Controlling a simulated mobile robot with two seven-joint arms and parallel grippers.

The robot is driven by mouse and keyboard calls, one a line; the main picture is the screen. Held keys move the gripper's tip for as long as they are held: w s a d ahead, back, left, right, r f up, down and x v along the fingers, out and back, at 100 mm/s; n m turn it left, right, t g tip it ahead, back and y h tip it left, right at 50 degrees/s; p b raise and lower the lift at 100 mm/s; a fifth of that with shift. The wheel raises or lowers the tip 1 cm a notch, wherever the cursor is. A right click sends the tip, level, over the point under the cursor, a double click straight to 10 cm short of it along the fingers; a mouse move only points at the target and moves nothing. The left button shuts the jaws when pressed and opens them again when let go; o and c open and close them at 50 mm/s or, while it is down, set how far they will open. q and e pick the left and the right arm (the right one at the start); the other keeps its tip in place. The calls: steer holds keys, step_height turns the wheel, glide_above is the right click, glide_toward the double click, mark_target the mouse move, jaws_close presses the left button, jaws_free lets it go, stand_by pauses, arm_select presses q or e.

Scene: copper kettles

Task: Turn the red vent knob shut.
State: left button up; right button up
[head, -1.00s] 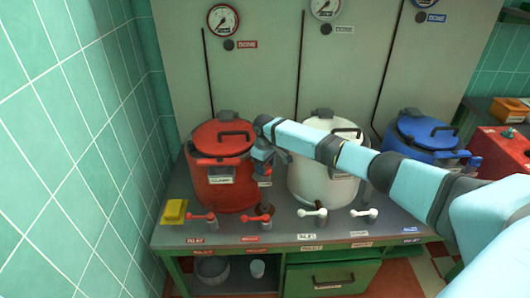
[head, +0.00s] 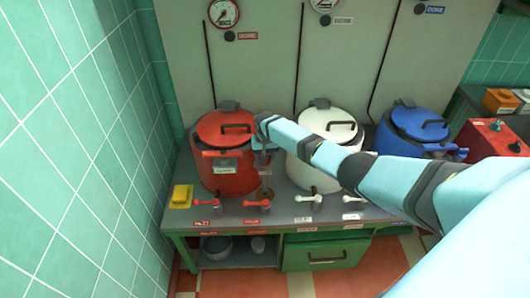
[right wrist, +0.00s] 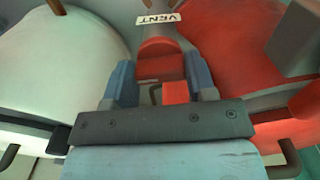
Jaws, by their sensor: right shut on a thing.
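The red vent knob (right wrist: 161,66) shows in the right wrist view below a white VENT label (right wrist: 160,18), between the red and the white kettle. My right gripper (right wrist: 161,84) has its two blue fingers on either side of the knob and is shut on it. In the head view my right gripper (head: 262,158) is at the right side of the red kettle (head: 225,182). There my own wrist and fingers hide the knob, and I cannot read its turn angle. My left gripper is not in view.
The white kettle (head: 316,174) stands close to the right of my gripper, with the blue kettle (head: 418,128) beyond it. Red taps (head: 257,202) and a yellow block (head: 181,196) are along the bench front. A tiled wall (head: 80,130) bounds the left.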

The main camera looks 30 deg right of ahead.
steer(key=shift+r+m, duration=0.1)
steer(key=shift+m, duration=0.4)
steer(key=shift+w+p, duration=0.1)
steer(key=shift+p, duration=0.2)
steer(key=o, duration=0.9)
steer(key=shift+o, duration=0.2)
step_height(320, 180, up, 14)
